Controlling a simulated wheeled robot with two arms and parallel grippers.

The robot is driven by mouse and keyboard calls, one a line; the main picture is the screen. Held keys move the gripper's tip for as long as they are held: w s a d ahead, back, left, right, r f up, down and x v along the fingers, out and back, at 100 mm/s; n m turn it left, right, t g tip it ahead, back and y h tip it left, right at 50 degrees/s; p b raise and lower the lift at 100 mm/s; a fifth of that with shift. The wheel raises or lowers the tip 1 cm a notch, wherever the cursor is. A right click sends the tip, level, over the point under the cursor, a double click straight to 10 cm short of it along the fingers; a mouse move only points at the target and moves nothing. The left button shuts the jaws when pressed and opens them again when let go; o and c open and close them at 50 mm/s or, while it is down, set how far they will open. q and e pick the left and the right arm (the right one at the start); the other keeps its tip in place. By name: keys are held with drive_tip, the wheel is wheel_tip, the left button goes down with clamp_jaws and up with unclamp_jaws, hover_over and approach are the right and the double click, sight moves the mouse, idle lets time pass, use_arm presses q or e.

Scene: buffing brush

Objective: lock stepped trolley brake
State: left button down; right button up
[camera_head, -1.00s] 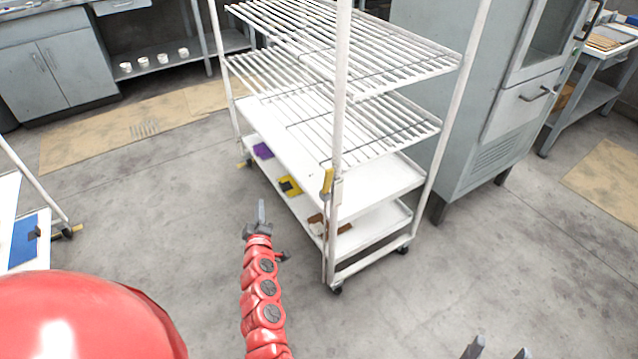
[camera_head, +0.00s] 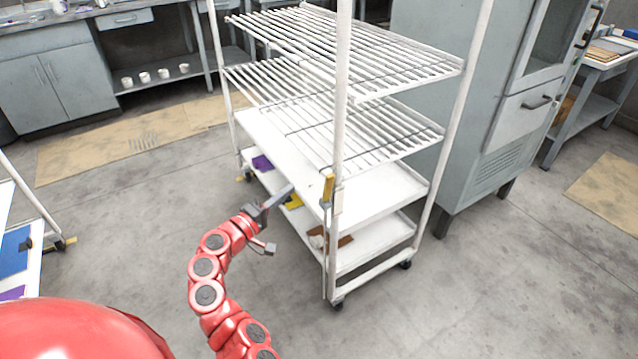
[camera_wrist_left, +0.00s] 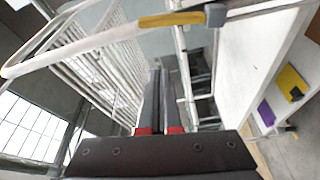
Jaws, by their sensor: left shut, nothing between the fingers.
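The white stepped trolley (camera_head: 341,110) stands in the middle of the head view, with wire racks above and flat shelves below. A yellow lever (camera_head: 327,187) sits on its near upright post; a yellow lever with a grey end also shows in the left wrist view (camera_wrist_left: 172,19). A small yellow tab (camera_head: 243,178) is by the far left wheel. My left gripper (camera_head: 286,190) is shut and empty, left of the post lever and apart from it, in front of the lower shelves. Its closed fingers also show in the left wrist view (camera_wrist_left: 160,80). My right gripper is out of view.
Purple (camera_head: 262,163), yellow (camera_head: 294,201) and brown (camera_head: 342,241) items lie on the trolley's lower shelf. A grey cabinet (camera_head: 450,110) stands close behind to the right. Another white trolley (camera_head: 35,250) is at the left edge. The floor between the trolleys is clear.

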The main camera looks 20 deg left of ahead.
sight(326, 191)
use_arm(q)
drive_tip(key=f+x, duration=0.1)
drive_tip(key=x, duration=0.9)
drive_tip(key=shift+s+d+p, duration=0.25)
drive_tip(key=shift+s+d, duration=0.35)
drive_tip(key=shift+d, duration=0.25)
drive_tip(key=shift+s+d+p, duration=0.2)
drive_tip(key=shift+s+d, duration=0.4)
drive_tip(key=shift+d, duration=0.2)
